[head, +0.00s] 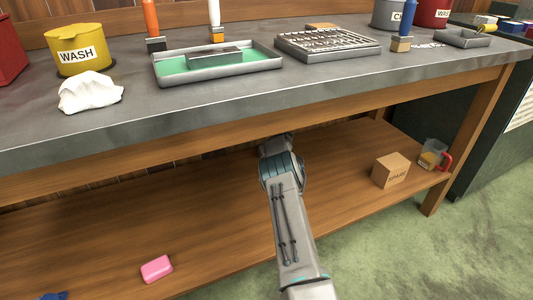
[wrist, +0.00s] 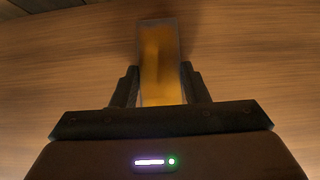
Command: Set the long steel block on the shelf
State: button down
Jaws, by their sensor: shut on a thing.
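In the wrist view my gripper (wrist: 160,76) is shut on a long block (wrist: 158,45) with grey edges and an orange-brown face, apparently the steel block mirroring wood. It sticks out ahead between the two dark fingers. The wooden shelf (wrist: 250,65) fills the view behind it; I cannot tell whether the block touches it. In the head view the lower wooden shelf (head: 100,235) runs under the bench. My arm reaches in over it, and its far end, with the gripper and block, is hidden below the bench top.
On the shelf are a pink soap-like bar (head: 156,268), a cardboard box (head: 390,170) and a clear jug with a red handle (head: 433,156). The bench top (head: 150,120) overhangs, carrying a tray (head: 160,76) with a grey block inside. Shelf left of my arm is largely clear.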

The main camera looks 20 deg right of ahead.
jog(key=shift+r, duration=0.15)
jog(key=c, duration=0.8)
grip_release()
jog(key=shift+f, duration=0.2)
jog(key=shift+c, duration=0.2)
